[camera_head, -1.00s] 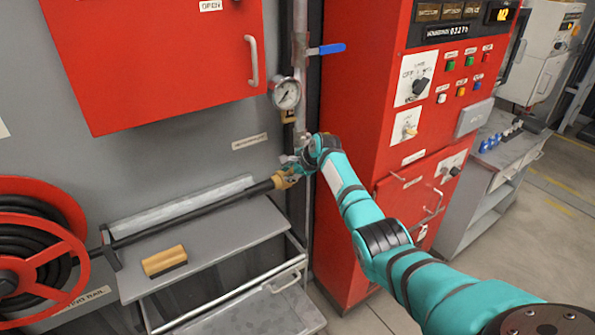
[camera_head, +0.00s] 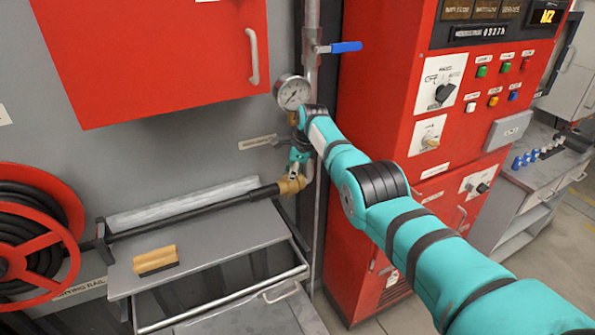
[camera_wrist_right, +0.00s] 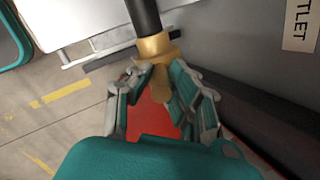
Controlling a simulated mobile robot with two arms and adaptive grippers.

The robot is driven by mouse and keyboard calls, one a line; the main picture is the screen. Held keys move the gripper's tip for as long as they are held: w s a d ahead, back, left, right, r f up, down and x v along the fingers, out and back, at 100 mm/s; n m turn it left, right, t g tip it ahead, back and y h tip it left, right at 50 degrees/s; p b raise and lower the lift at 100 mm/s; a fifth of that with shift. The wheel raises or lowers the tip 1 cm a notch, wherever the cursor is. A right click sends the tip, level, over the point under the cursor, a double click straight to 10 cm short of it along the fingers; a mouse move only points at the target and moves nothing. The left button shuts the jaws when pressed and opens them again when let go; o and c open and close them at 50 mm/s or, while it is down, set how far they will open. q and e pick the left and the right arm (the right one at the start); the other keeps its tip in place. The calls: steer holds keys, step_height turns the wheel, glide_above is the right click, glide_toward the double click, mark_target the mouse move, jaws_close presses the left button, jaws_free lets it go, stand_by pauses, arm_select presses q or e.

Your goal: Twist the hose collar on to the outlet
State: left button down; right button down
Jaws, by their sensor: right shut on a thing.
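The brass hose collar (camera_head: 291,185) sits at the end of the black hose (camera_head: 195,210), in front of the lower pipe. In the right wrist view the collar (camera_wrist_right: 157,46) shows with a brass part reaching down between the fingers. My right gripper (camera_head: 297,165) comes down on the collar from above; in its wrist view the jaws (camera_wrist_right: 160,85) are shut on it. The outlet behind the collar is mostly hidden by the gripper, so I cannot tell how far the two are engaged. My left gripper is not in view.
A pressure gauge (camera_head: 293,92) and a blue-handled valve (camera_head: 345,47) are close above my wrist. The red control cabinet (camera_head: 385,110) stands right of the pipe. A grey shelf (camera_head: 215,245) with a wooden-backed brush (camera_head: 156,261) lies below the hose. The hose reel (camera_head: 35,235) is at left.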

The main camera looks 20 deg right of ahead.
stand_by(0.3)
steer(key=c, duration=1.2)
jaws_free()
steer(key=shift+w, duration=0.1)
steer(key=shift+c, duration=0.2)
steer(key=shift+r, duration=0.7)
steer(key=v, duration=1)
steer(key=shift+s+r, duration=0.2)
steer(key=shift+s, duration=0.15)
